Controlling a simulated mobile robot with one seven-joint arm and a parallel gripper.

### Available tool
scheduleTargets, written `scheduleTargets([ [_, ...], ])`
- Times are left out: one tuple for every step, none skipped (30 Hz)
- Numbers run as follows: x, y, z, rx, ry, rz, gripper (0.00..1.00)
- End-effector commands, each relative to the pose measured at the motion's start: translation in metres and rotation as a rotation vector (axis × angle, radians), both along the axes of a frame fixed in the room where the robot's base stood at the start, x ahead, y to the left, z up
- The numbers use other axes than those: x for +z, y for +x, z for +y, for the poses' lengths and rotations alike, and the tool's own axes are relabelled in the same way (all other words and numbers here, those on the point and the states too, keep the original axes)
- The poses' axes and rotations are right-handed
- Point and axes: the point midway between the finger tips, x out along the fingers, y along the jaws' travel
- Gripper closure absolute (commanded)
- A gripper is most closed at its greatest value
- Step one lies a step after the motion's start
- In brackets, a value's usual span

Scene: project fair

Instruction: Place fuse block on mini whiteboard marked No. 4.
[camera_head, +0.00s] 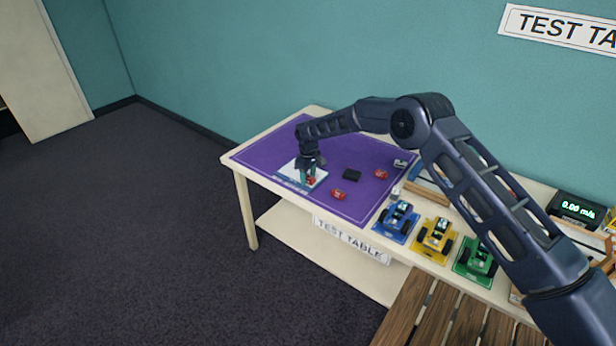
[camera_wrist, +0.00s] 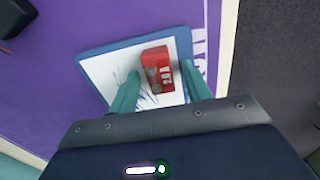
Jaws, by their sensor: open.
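A red block with white markings (camera_wrist: 158,70), which looks like a fuse block, lies on a white board with a blue edge (camera_wrist: 102,72), the mini whiteboard. The block also shows in the head view (camera_head: 312,181), partly hidden by my gripper. The board (camera_head: 288,171) lies flat on the purple mat at its left part; I cannot read its number. My gripper (camera_head: 308,176) is low over the board. In the wrist view its two teal fingers (camera_wrist: 160,72) are apart, one on each side of the red block, with gaps visible.
Two more red blocks, a nearer one (camera_head: 338,194) and a farther one (camera_head: 381,174), and a black box (camera_head: 352,175) lie on the purple mat (camera_head: 258,153). Blue (camera_head: 397,217), yellow (camera_head: 436,236) and green (camera_head: 477,258) model cars stand to the right.

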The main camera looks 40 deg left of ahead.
Motion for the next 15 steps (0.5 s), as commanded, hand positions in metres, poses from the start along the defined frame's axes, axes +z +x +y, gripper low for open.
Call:
scheduleTargets([
  [0.002, 0.000, 0.000, 0.000, 0.000, 0.000, 0.52],
  [0.004, 0.000, 0.000, 0.000, 0.001, 0.000, 0.52],
  [0.007, 0.000, 0.000, 0.000, 0.001, 0.000, 0.52],
  [0.010, 0.000, 0.000, 0.000, 0.001, 0.000, 0.52],
  [0.014, 0.000, 0.000, 0.000, 0.001, 0.000, 0.52],
  [0.020, 0.000, 0.001, 0.000, 0.002, -0.001, 0.52],
  [0.025, 0.000, 0.001, 0.000, 0.002, -0.001, 0.52],
  [0.030, 0.000, 0.001, 0.000, 0.003, -0.001, 0.52],
  [0.038, 0.000, 0.001, 0.000, 0.003, -0.001, 0.52],
  [0.044, 0.000, 0.001, 0.000, 0.002, -0.001, 0.52],
  [0.050, 0.000, 0.001, 0.000, 0.002, -0.001, 0.52],
  [0.058, 0.000, 0.001, 0.000, 0.002, -0.001, 0.52],
  [0.064, 0.000, 0.000, 0.000, 0.002, -0.001, 0.52],
  [0.069, 0.000, 0.000, 0.000, 0.002, -0.001, 0.52],
  [0.077, 0.000, 0.000, 0.000, 0.002, -0.001, 0.52],
])
